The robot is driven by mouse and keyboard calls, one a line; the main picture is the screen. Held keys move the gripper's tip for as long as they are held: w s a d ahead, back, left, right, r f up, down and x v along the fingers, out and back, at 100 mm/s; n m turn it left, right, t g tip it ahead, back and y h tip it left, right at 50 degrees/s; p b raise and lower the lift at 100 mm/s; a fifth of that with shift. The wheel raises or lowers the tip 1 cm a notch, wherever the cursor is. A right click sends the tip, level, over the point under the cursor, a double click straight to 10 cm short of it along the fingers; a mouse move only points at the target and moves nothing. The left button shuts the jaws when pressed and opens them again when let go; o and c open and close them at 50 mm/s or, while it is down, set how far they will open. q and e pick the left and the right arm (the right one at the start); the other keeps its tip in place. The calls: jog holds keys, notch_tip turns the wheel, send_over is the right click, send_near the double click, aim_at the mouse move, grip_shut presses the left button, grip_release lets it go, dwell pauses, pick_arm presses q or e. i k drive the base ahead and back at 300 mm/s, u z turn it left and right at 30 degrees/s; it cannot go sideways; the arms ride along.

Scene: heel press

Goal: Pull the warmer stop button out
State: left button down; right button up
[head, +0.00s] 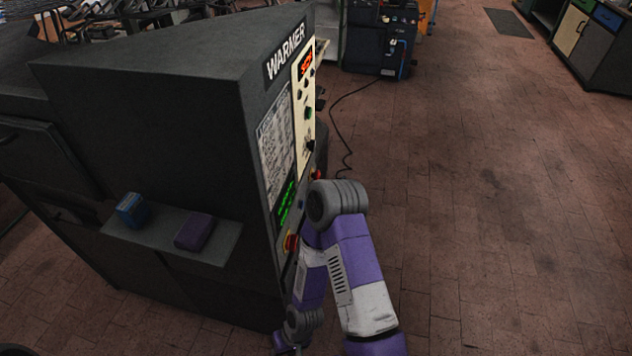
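The warmer (160,90) is a large dark grey cabinet at the left, with a "WARMER" sign (286,52) on its front panel. A red stop button (291,242) with a yellow surround sits low on that panel, close to my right arm. Whether it is pressed in or out is too small to tell. My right arm (352,262) is folded, its elbow beside the panel and its forearm running down to the bottom edge. Its gripper is out of frame below. My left gripper is not in view.
A shelf (222,243) on the warmer's side holds a blue box (131,210) and a purple block (194,232). Another red knob (316,175) is farther along the panel. A black cable (340,110) lies on the floor. The brick floor (490,220) at right is clear.

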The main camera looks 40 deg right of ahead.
aim_at(316, 175)
jog(key=k, duration=0.5)
jog(key=z, duration=1.9)
jog(key=i, duration=0.7)
jog(key=u, duration=1.9)
jog(key=i, duration=0.5)
